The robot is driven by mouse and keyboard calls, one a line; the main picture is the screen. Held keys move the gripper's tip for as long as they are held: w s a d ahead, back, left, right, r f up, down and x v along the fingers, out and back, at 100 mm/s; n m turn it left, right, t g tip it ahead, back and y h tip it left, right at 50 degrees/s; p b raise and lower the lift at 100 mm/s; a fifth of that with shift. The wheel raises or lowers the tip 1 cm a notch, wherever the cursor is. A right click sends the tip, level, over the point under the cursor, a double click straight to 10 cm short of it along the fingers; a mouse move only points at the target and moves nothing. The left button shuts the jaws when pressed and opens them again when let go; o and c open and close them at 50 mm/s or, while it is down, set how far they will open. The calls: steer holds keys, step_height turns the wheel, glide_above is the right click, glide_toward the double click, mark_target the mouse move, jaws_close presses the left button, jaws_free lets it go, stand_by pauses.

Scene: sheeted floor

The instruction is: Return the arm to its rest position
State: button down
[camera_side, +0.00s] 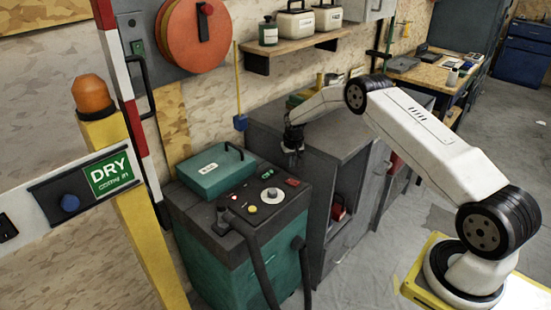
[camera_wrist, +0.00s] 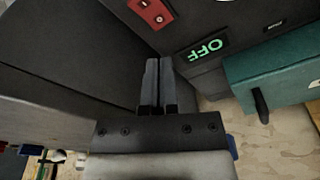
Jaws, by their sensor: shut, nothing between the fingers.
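My gripper (camera_side: 293,150) hangs at the end of my white arm, over the near left part of the grey cabinet top and close to the teal and grey machine. In the wrist view my gripper (camera_wrist: 158,64) is shut, its two dark fingers side by side with nothing between them. My arm reaches left from its base on a yellow plate at the lower right. The machine (camera_side: 240,250) has a control panel with a red light, a yellow button and a dial. In the wrist view a green OFF display (camera_wrist: 203,49) and a red switch (camera_wrist: 152,12) show near the fingertips.
A teal box (camera_side: 215,172) with a handle sits on the machine's back left. Black hoses (camera_side: 256,260) hang at its front. The grey cabinet (camera_side: 345,150) stands beside it. A yellow post (camera_side: 150,240) with a DRY sign stands at left. The floor at right is mostly clear.

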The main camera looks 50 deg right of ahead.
steer(key=shift+r, duration=0.35)
steer(key=shift+a+r, duration=0.1)
steer(key=s+a+r+n, duration=0.3)
steer(key=s+a+r, duration=0.6)
steer(key=a+r, duration=0.35)
steer(key=s+a+r+n, duration=0.1)
steer(key=s+a, duration=0.2)
steer(key=s, duration=0.3)
steer(key=s+a+r+n, duration=0.1)
steer(key=s+a, duration=0.2)
steer(key=s, duration=0.4)
steer(key=s+a+r+n+t, duration=0.1)
steer(key=s+a, duration=0.3)
steer(key=s, duration=0.3)
steer(key=shift+s+r+y, duration=0.25)
steer(key=shift+y, duration=0.15)
